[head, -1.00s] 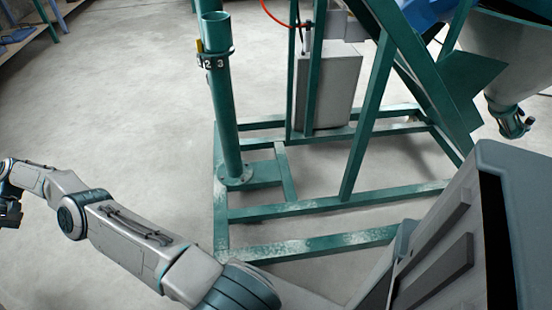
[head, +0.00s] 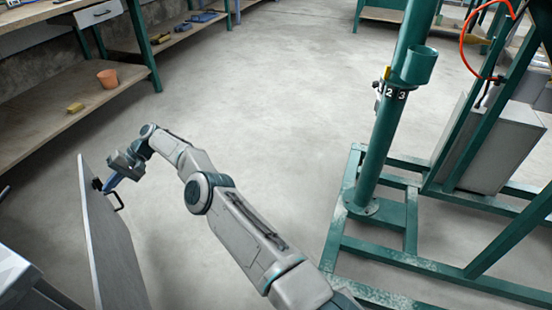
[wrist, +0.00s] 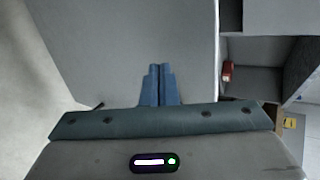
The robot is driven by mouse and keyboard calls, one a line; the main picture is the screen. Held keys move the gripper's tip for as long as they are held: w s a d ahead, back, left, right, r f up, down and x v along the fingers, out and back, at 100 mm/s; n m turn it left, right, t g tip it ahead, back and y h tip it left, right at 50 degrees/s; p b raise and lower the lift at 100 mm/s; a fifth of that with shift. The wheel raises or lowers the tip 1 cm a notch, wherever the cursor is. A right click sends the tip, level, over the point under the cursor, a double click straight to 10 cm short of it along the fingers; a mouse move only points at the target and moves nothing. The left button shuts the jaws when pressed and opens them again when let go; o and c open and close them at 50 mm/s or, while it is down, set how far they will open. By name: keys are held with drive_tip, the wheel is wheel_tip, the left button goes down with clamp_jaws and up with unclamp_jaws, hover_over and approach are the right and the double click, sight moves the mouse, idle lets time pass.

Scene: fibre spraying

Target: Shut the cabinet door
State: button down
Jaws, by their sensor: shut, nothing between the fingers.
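The cabinet door (head: 112,250) is a grey panel standing open at the lower left of the head view. A dark handle (head: 117,201) sticks out from its right face. In the wrist view the door (wrist: 125,40) fills the upper middle. My gripper (head: 108,186) is at the door's upper far end, close to the handle; I cannot tell if it touches. Its blue fingers (wrist: 159,68) are together and empty, pointing at the door face. The cabinet's open inside (wrist: 262,90) shows at the right of the wrist view.
A small red object (wrist: 227,71) sits in the cabinet. A workbench (head: 55,120) with a lower shelf stands at the upper left. A green frame with a post (head: 380,150) stands at the right. Bare floor (head: 260,90) lies between.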

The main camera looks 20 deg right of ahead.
sight(93, 200)
drive_tip(key=shift+s+a+r+n+g, duration=0.15)
drive_tip(key=shift+s+a, duration=0.3)
drive_tip(key=shift+a, duration=0.25)
drive_tip(key=shift+s+a+f+n+g, duration=0.15)
drive_tip(key=shift+s+a, duration=0.25)
drive_tip(key=shift+a, duration=0.25)
drive_tip(key=shift+r, duration=0.1)
drive_tip(key=shift+w, duration=0.1)
